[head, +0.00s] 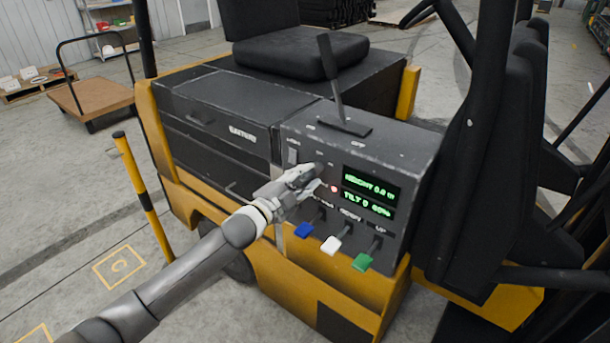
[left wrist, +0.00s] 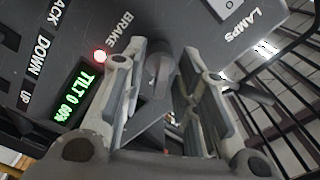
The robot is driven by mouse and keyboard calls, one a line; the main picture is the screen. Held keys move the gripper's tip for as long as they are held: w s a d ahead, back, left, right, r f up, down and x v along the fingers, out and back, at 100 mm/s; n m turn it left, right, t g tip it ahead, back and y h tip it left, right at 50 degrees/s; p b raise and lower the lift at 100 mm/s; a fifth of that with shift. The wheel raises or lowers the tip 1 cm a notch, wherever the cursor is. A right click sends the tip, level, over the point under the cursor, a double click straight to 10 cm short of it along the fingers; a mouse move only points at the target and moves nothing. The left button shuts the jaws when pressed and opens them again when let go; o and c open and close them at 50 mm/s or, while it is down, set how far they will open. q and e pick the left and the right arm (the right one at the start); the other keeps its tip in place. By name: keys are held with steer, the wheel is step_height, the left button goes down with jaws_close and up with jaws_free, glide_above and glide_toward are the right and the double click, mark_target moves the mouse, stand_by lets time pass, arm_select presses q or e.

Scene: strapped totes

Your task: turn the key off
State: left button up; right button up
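The forklift's dark control panel (head: 420,160) fills the middle of the head view. My left gripper (head: 312,178) is at the panel's front face, left of the green display. In the left wrist view its two fingers (left wrist: 158,70) stand apart on either side of a grey key-like piece (left wrist: 160,66) on the panel. A gap shows between the fingers, and I cannot tell whether either touches the piece. The fingers hide part of it and its label, so its exact turn is unclear. My right gripper is not in view.
A red light (head: 334,189) glows beside the lit display (head: 369,193). Blue (head: 304,230), white (head: 331,245) and green (head: 362,262) levers stick out below. A rocker switch (head: 292,156) sits upper left, near the LAMPS label (left wrist: 243,25). A tall lever (head: 330,75) stands on top.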

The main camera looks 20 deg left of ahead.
arm_select(q)
steer(key=shift+w, duration=0.2)
steer(key=shift+c, duration=0.4)
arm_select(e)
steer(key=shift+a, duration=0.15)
arm_select(q)
jaws_close()
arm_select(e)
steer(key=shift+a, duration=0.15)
